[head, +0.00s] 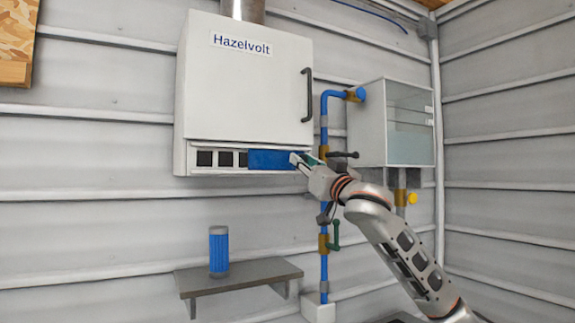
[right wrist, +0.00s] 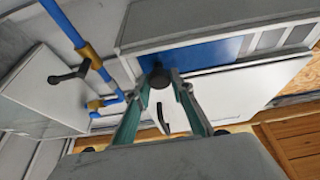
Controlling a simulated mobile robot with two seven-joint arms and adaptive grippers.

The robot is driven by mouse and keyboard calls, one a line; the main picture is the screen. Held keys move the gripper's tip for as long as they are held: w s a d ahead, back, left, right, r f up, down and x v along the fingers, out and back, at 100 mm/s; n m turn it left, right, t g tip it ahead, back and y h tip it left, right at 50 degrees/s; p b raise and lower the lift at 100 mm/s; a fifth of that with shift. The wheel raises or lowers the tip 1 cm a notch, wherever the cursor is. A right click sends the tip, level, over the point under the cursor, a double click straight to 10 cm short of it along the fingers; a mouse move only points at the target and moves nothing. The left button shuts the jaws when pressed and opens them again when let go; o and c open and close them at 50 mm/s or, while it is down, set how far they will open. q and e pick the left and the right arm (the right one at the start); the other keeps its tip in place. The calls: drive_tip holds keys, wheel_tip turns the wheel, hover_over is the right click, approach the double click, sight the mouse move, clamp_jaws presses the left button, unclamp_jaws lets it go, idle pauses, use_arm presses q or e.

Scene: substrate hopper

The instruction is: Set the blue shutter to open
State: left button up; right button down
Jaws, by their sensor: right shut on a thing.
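The blue shutter (head: 272,160) is a flat panel in the slot along the bottom of the white Hazelvolt hopper (head: 245,90). It covers the right part of the slot, and dark square openings (head: 225,159) show to its left. My right gripper (head: 298,159) is at the shutter's right end. In the right wrist view, the fingers (right wrist: 160,80) are closed around a dark round knob (right wrist: 159,75) on the blue shutter (right wrist: 210,53). The gripper hides the knob in the head view. My left gripper is not in view.
Blue pipe (head: 325,120) with valves and a black lever (head: 343,155) runs close to the right gripper. A clear-fronted tank (head: 408,125) hangs at right. Below, a grey shelf (head: 250,275) holds a blue cylinder (head: 218,250).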

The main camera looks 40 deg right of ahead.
drive_tip(key=shift+s+d, duration=0.15)
drive_tip(key=shift+d, duration=0.6)
drive_tip(key=c, duration=2.1)
unclamp_jaws()
drive_tip(key=o, duration=0.3)
drive_tip(key=shift+s+d, duration=0.1)
drive_tip(key=shift+d, duration=0.1)
drive_tip(key=shift+o, duration=0.2)
drive_tip(key=shift+a, duration=0.1)
drive_tip(key=v, duration=1.2)
